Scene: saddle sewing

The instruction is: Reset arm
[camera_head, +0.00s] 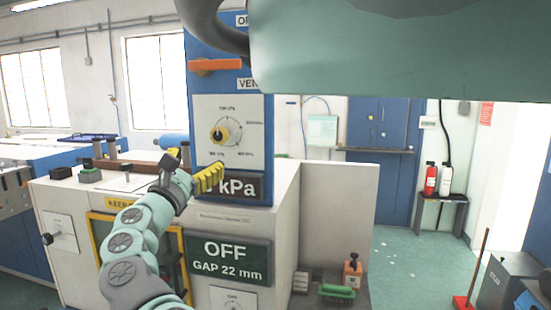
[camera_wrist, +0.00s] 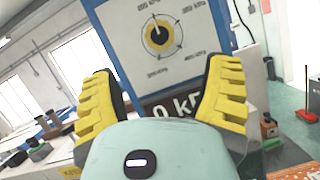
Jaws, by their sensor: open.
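My gripper (camera_head: 208,178) has yellow ribbed fingers and is raised in front of the machine's blue column (camera_head: 228,70). In the wrist view the fingers of my gripper (camera_wrist: 162,75) stand wide apart with nothing between them. Contact with the panel cannot be told.
A green sign (camera_head: 228,262) reads OFF, GAP 22 mm. An orange lever (camera_head: 215,65) juts from the column. Red and white extinguishers (camera_head: 431,179) stand farther back. Open floor (camera_head: 410,255) lies right.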

